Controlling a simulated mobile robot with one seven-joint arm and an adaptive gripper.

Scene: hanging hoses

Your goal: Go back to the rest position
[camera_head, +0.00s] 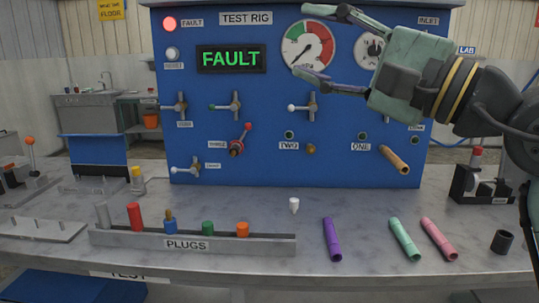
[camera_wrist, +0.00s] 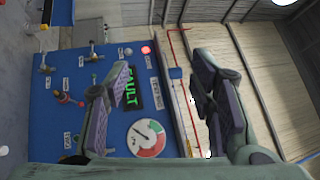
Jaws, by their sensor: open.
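My gripper (camera_head: 314,43) is open and empty, held in the air in front of the upper right of the blue test rig panel (camera_head: 262,130). Its fingers point left and sit in front of the red and green dial gauge (camera_head: 306,42). In the wrist view the open fingers (camera_wrist: 165,110) stand wide apart with nothing between them. The panel shows behind the left finger in the wrist view. The display (camera_head: 231,58) reads FAULT in green, and a red lamp (camera_head: 169,24) is lit at the upper left.
Purple (camera_head: 332,239), green (camera_head: 405,239) and pink (camera_head: 438,239) hoses lie on the grey bench (camera_head: 300,262). A plug rack (camera_head: 193,242) stands at the front left. A tan hose (camera_head: 396,160) sticks out of the panel near ONE. A black cup (camera_head: 502,242) stands at right.

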